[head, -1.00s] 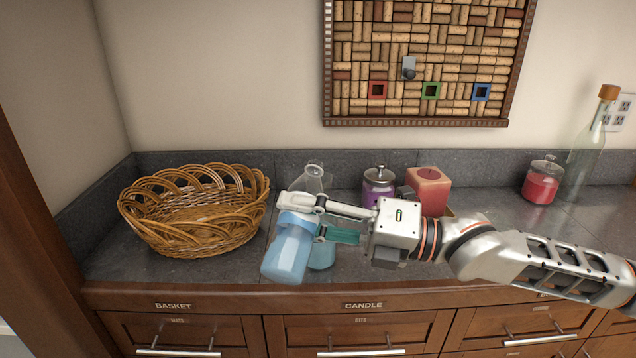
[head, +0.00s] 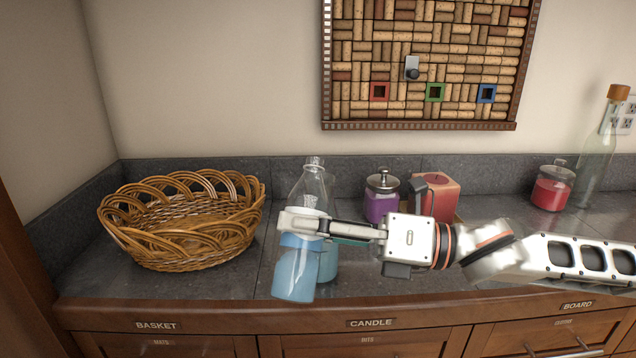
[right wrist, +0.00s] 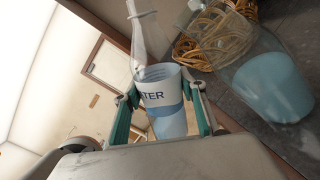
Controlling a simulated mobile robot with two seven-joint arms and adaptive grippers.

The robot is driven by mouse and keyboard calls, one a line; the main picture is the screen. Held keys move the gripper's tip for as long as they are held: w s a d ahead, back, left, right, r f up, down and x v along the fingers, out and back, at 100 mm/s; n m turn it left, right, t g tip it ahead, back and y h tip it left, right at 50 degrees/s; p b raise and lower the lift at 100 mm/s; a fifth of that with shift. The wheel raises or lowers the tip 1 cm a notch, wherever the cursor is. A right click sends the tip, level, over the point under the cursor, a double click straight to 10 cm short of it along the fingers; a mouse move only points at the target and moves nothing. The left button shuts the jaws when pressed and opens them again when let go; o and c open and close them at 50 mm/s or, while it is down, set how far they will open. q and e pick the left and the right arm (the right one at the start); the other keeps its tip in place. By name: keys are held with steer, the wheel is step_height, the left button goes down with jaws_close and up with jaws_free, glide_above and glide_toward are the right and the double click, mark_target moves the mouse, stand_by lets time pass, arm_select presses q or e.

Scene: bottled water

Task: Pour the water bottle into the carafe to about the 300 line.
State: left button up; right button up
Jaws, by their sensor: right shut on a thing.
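The clear bottle (head: 294,272) with blue water and a white label is gripped in front of the carafe, neck up and leaning slightly. My right gripper (head: 305,225) is shut around its middle. In the right wrist view the bottle (right wrist: 168,124) sits between both fingers, with "TER" readable on its label. The clear carafe (head: 329,264) stands on the counter just behind the bottle and is mostly hidden by it and the gripper. In the right wrist view the carafe (right wrist: 272,88) holds blue water in its lower part. I cannot read its lines. My left gripper is out of view.
A wicker basket (head: 185,235) stands left on the grey counter (head: 235,275). Behind my right gripper are a purple jar (head: 381,205) and a red candle (head: 441,196). A red jar (head: 551,190) and a tall corked bottle (head: 598,155) stand far right. The counter's front edge is close.

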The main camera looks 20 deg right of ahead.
steer(key=shift+w+f+n, duration=0.1)
steer(key=shift+f+n, duration=0.1)
steer(key=shift+n, duration=0.2)
step_height(320, 180, down, 3)
steer(key=shift+f+n+b, duration=0.1)
steer(key=shift+n+b, duration=0.55)
steer(key=shift+n, duration=0.95)
steer(key=shift+s+a+r+n+p, duration=0.1)
steer(key=shift+s+r+n+p, duration=0.3)
steer(key=shift+n+p, duration=0.4)
steer(key=shift+w+r+n+p, duration=0.1)
steer(key=shift+r+n+p, duration=0.1)
steer(key=shift+n+p, duration=0.15)
steer(key=shift+f+n+g, duration=0.25)
steer(key=shift+n+g, duration=0.05)
steer(key=shift+n, duration=0.25)
steer(key=shift+f+n, duration=0.15)
steer(key=shift+n, duration=0.15)
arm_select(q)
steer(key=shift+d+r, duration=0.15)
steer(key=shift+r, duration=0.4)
arm_select(e)
steer(key=shift+f, duration=0.1)
